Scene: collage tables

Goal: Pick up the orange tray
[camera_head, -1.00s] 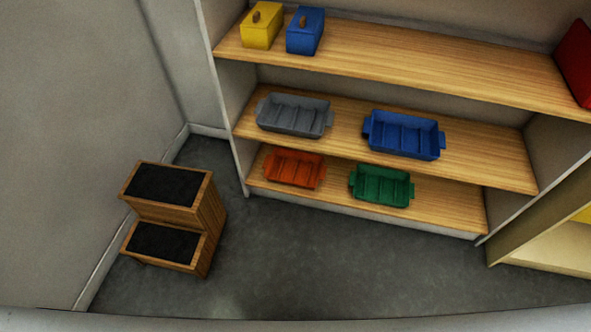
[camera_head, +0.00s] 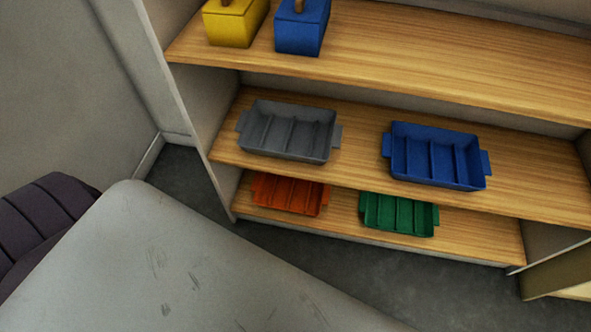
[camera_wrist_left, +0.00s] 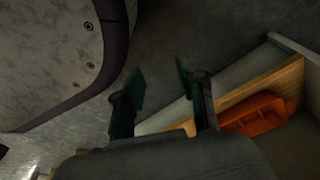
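The orange tray (camera_head: 289,193) sits on the lowest wooden shelf at its left end in the head view. It has dividers, and its back edge is partly hidden under the shelf above. In the left wrist view the orange tray (camera_wrist_left: 257,114) lies to the right of my left gripper, apart from it. My left gripper (camera_wrist_left: 160,82) is open, with a clear gap between its fingers and nothing between them. My right gripper is not in view.
A green tray (camera_head: 399,214) sits right of the orange one on the same shelf. A grey tray (camera_head: 289,131) and a blue tray (camera_head: 436,157) are on the shelf above. Yellow (camera_head: 233,22) and blue (camera_head: 301,27) lidded boxes stand on the top shelf.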

